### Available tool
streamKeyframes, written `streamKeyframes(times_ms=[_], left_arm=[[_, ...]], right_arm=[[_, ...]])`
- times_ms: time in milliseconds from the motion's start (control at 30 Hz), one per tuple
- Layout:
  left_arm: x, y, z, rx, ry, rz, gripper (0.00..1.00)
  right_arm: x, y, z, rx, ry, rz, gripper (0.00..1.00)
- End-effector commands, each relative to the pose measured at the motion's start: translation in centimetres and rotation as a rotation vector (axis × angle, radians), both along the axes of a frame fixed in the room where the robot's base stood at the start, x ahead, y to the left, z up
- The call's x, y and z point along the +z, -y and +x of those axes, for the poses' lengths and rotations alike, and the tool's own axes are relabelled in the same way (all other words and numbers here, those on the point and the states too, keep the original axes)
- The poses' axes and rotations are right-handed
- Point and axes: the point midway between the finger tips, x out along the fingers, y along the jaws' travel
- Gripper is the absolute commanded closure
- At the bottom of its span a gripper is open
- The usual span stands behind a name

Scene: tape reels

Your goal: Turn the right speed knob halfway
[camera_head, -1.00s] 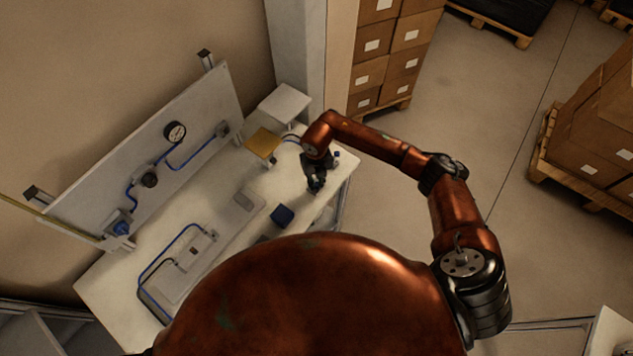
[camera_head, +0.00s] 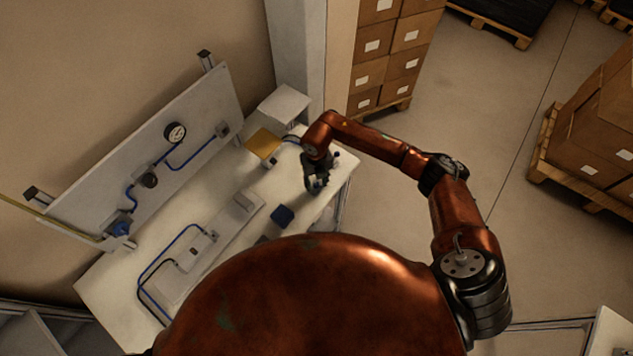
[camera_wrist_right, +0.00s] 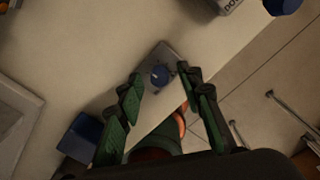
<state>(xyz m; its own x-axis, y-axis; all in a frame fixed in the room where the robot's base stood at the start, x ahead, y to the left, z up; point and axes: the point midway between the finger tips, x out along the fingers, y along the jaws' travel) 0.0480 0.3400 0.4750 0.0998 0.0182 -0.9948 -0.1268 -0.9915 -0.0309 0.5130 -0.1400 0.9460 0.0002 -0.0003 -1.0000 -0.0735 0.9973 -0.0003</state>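A small blue knob (camera_wrist_right: 160,76) sits on a grey plate (camera_wrist_right: 165,56) in the right wrist view. It shows between the two fingers of my right gripper (camera_wrist_right: 159,82), which are spread apart with green inner pads. No contact with the knob shows, and the height gap cannot be told. In the head view my right gripper (camera_head: 316,183) points down over the right end of the white workbench (camera_head: 235,198). The knob cannot be made out clearly under it there. My left gripper is not in view.
A dark blue box (camera_head: 283,215) stands on the bench near my right gripper. A yellow-topped block (camera_head: 263,143) and a light grey box (camera_head: 284,104) are behind. An upright panel with a gauge (camera_head: 175,132) and blue tubes lines the back. Cardboard boxes (camera_head: 385,60) stand beyond.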

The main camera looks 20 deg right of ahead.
Motion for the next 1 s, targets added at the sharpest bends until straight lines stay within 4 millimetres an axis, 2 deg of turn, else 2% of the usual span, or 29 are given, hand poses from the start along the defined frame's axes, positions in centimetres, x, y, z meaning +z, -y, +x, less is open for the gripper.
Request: streamKeyframes(times_ms=[133,233,500,700,833,1000], left_arm=[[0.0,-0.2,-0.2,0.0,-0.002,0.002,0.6],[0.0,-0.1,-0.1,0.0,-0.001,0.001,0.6],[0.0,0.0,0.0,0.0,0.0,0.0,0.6],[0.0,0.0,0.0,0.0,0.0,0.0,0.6],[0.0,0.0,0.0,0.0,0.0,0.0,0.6],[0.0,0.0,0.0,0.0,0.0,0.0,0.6]], right_arm=[[0.5,0.0,0.0,0.0,0.001,0.0,0.66],[1.7,-0.1,0.1,0.002,0.002,0.002,0.66],[7.3,0.0,0.1,0.001,0.004,-0.001,0.66],[10.6,0.0,0.1,0.0,0.002,-0.001,0.66],[11.7,0.0,0.0,0.0,0.001,0.0,0.66],[12.0,0.0,0.0,0.0,0.0,0.0,0.66]])
